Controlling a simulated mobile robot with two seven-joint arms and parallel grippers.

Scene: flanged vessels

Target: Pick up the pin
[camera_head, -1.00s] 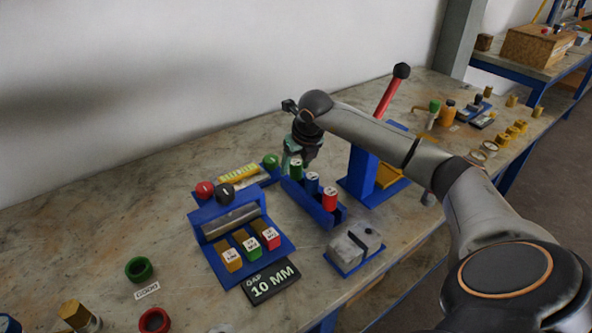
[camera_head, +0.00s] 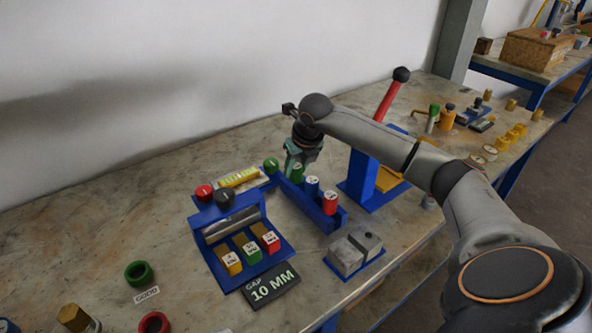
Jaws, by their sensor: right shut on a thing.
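My right gripper (camera_head: 299,164) is over the far left end of a blue rack (camera_head: 325,223), pointing down. It is shut at the top of a green-topped pin (camera_head: 297,173), which still appears to stand in the rack. A blue-topped pin (camera_head: 312,186) and a red-topped pin (camera_head: 330,203) stand upright beside it in the same rack, clear of the gripper. The fingertips are small and partly hidden by the wrist. My left gripper is not in view.
A blue fixture (camera_head: 222,225) with labelled blocks and a "GAP 10 MM" sign (camera_head: 271,284) stand to the left. A blue press with a red lever (camera_head: 388,100) stands close on the right. A grey block (camera_head: 346,257) sits in front. The wall is behind.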

